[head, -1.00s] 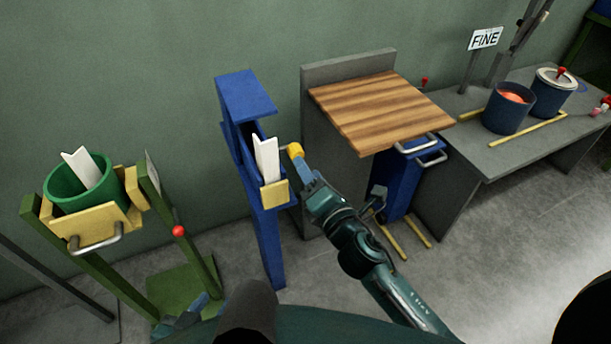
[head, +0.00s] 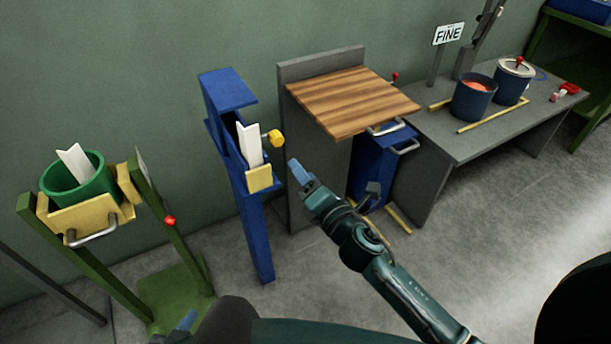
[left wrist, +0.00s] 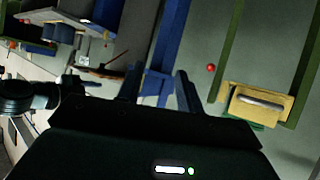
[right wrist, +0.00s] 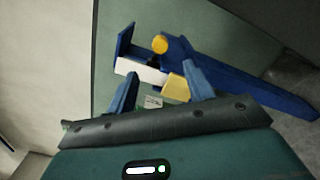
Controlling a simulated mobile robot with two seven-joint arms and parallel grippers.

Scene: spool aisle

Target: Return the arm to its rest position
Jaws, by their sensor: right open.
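My right arm reaches in from the bottom right in the head view. Its gripper (head: 300,172) is apart from the yellow knob (head: 277,138) of the blue stand (head: 228,92). In the right wrist view the two blue fingers of this gripper (right wrist: 161,84) are spread with nothing between them. The knob (right wrist: 160,44) shows beyond them. My left gripper (head: 186,321) barely shows low in the head view. In the left wrist view its fingers (left wrist: 157,84) stand apart and look empty. A white strip (head: 249,145) stands upright in the blue stand.
A green stand (head: 145,180) with a yellow holder and a green pot (head: 83,182) is at left. A wood-topped grey stand (head: 350,100) rises just behind my right gripper. A grey bench (head: 480,135) with blue pots (head: 474,98) is at right. Open floor lies at lower right.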

